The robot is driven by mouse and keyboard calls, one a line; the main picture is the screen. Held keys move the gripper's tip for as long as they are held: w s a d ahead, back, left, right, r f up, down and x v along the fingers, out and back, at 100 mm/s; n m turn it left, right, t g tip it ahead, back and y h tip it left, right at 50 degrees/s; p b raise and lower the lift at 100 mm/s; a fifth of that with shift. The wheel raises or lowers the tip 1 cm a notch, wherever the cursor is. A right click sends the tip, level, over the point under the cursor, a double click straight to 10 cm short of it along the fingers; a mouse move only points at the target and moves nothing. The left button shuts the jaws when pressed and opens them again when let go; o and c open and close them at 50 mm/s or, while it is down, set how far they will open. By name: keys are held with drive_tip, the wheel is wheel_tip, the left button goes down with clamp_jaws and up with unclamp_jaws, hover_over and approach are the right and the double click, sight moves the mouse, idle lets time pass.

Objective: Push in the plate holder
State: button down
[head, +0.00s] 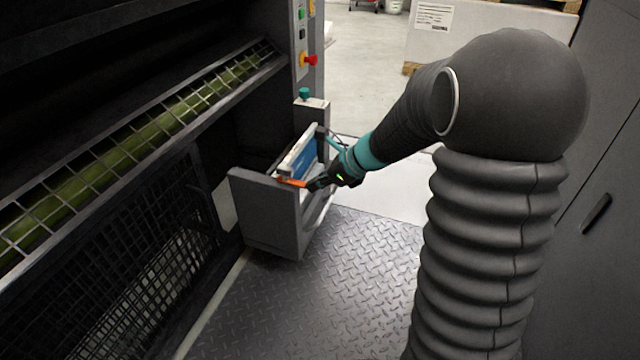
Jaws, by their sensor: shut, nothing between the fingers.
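The plate holder appears to be the grey drawer-like box (265,212) in the middle of the head view, standing out from the dark machine. A blue and white flat item (300,160) stands upright in it. My gripper (290,182) reaches in from the right, its orange-tipped fingers at the holder's upper edge. The fingers are shut with nothing between them. I cannot tell whether they touch the holder. The holder's inside is partly hidden by its front wall and my gripper.
A control post (305,50) with a red button stands behind the holder. A grid guard (130,130) over a green roller runs along the left. The tread-plate floor (330,270) is clear. A dark cabinet (600,220) is at the right. A large pale box (480,40) stands behind.

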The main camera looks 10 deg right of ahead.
drive_tip(key=w+a+p, duration=0.4)
drive_tip(key=w+a, duration=0.2)
drive_tip(key=a, duration=0.5)
drive_tip(key=w+a+p, duration=0.4)
drive_tip(key=w+a, duration=0.3)
drive_tip(key=a, duration=0.4)
drive_tip(key=shift+a, duration=0.4)
